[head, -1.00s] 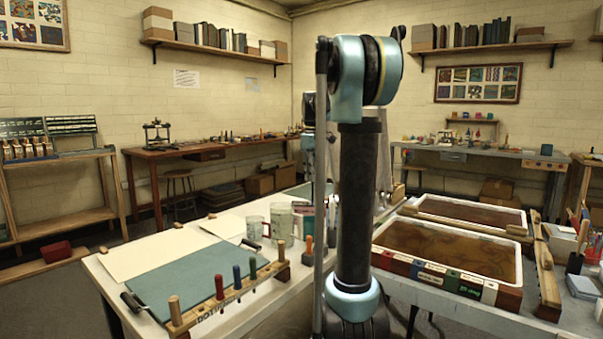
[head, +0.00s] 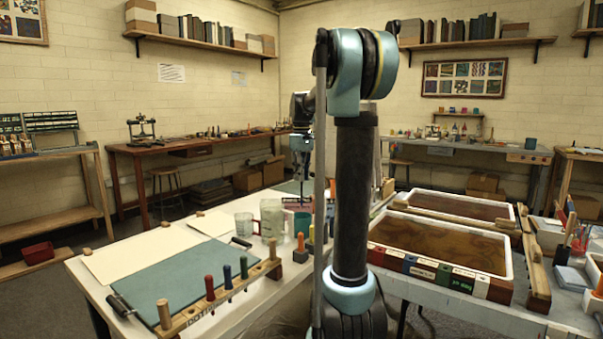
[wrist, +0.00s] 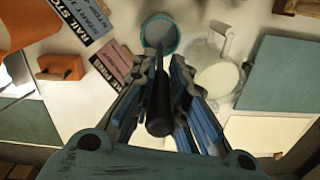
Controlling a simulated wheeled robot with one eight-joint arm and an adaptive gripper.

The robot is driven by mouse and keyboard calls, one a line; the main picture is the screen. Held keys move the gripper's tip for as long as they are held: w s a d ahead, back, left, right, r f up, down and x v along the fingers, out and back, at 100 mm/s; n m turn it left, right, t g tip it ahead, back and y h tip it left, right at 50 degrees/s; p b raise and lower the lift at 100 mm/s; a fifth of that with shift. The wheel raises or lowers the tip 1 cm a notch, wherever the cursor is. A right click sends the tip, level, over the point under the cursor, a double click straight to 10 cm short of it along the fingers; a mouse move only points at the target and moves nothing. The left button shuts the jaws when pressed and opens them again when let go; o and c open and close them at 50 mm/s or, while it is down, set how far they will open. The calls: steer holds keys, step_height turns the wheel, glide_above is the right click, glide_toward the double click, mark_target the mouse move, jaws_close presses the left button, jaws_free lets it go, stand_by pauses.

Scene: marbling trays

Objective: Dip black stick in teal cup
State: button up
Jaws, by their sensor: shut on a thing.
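My gripper (wrist: 163,70) is shut on the black stick (wrist: 159,108), whose thick dark handle lies between the fingers in the wrist view. The teal cup (wrist: 175,41) is round and open, just beyond the fingertips in that view. The stick's far end is hard to make out, and I cannot tell whether it is inside the cup. In the head view my gripper (head: 301,178) points down above the far part of the white table.
A clear mug with a handle (wrist: 218,78) stands close beside the cup. A wooden rack (head: 190,316) with coloured handles lines the near table edge, beside a teal sheet (head: 180,276). Marbling trays (head: 376,238) are on the right.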

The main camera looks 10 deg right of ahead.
steer(key=shift+f, duration=5.35)
steer(key=shift+r, duration=0.1)
steer(key=shift+r, duration=4.5)
steer(key=shift+r, duration=1.9)
